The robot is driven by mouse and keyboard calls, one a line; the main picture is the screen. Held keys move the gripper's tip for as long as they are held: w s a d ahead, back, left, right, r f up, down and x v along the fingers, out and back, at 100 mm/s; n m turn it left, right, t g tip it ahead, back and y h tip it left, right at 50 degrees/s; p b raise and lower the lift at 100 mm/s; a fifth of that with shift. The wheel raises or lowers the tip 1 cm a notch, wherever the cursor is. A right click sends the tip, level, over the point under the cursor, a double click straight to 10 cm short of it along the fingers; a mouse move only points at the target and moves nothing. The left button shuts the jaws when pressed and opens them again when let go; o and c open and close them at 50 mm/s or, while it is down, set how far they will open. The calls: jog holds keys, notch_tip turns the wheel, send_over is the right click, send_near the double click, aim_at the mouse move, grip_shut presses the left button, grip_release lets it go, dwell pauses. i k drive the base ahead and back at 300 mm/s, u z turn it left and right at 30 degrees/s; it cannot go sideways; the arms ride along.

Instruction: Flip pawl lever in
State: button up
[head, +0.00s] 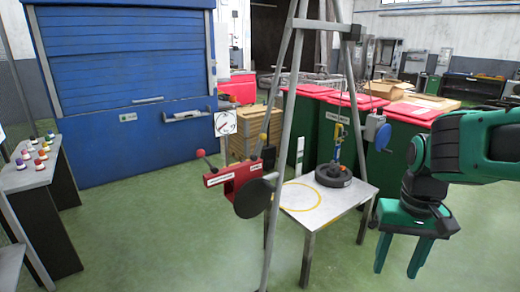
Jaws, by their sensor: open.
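A red winch-like unit (235,180) with pale labels and a dark round disc is mounted on the grey A-frame. A short lever with a red knob (201,153) sticks up from its left end. The labels are too small to read, so I cannot tell for sure which lever is the pawl lever. My green gripper (402,255) is at the right, fingers pointing down, open and empty. It is well apart from the red unit, with the frame and a small table between them.
The A-frame legs (283,130) rise around a white-topped table (312,200) with a yellow ring mark. A dark round weight (333,174) sits there under a hook. A grey box with a blue wheel (383,137) is on the right leg. The green floor at front left is clear.

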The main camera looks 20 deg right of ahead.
aim_at(262, 136)
jog(key=k, duration=1.25)
jog(key=z, duration=0.55)
jog(key=i, duration=1.55)
jog(key=u, duration=0.55)
